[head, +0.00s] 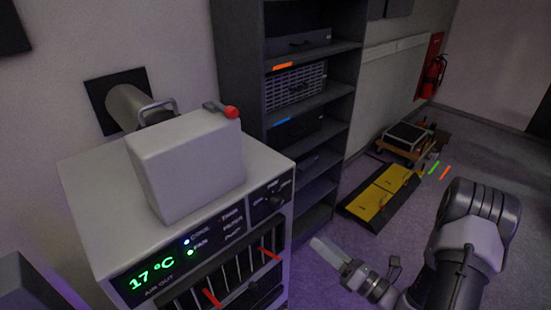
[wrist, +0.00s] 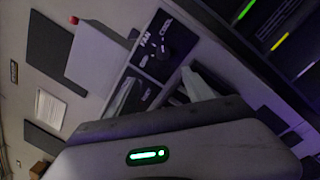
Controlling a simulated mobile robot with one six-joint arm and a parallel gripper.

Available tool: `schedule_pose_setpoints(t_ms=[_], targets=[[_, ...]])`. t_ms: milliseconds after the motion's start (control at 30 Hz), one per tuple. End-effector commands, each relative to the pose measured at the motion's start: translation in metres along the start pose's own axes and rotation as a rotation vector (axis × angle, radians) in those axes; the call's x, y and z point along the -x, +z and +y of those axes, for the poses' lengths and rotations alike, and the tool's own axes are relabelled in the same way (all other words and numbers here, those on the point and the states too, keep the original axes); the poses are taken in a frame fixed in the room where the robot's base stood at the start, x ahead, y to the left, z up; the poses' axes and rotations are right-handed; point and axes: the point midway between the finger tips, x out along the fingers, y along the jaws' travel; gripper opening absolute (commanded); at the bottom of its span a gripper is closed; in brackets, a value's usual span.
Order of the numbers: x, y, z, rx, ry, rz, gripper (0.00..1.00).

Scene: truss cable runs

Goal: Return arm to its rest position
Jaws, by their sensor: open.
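My arm (head: 470,240) is at the lower right of the head view, bent, with its forearm reaching left. My gripper (head: 328,250) is in free space to the right of the white air conditioner unit (head: 95,225), apart from it. In the wrist view my gripper (wrist: 160,92) shows two pale fingers spread apart, with nothing between them. The unit's control panel, with a dark FAN knob (wrist: 153,52), shows beyond the fingers. The unit's display reads 17 °C in the head view.
A white box with a red knob (head: 231,112) sits on the unit. A dark shelf rack (head: 240,80) stands behind. A yellow-black cable ramp (head: 383,193) and a wheeled dolly (head: 408,140) lie on the floor. A fire extinguisher (head: 433,77) hangs at the back.

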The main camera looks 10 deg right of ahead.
Motion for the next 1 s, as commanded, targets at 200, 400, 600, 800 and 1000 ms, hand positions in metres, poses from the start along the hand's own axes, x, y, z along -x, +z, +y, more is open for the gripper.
schedule_pose_setpoints(t_ms=[200,400,600,800,1000], targets=[[-0.037,-0.045,0.134,0.448,0.428,0.469,0.6],[0.022,-0.118,0.22,1.21,0.888,1.011,0.6],[0.069,-0.109,0.22,2.101,1.085,1.299,0.6],[0.072,-0.079,0.226,2.564,1.051,1.331,0.6],[0.072,-0.075,0.226,2.597,1.045,1.334,0.6]])
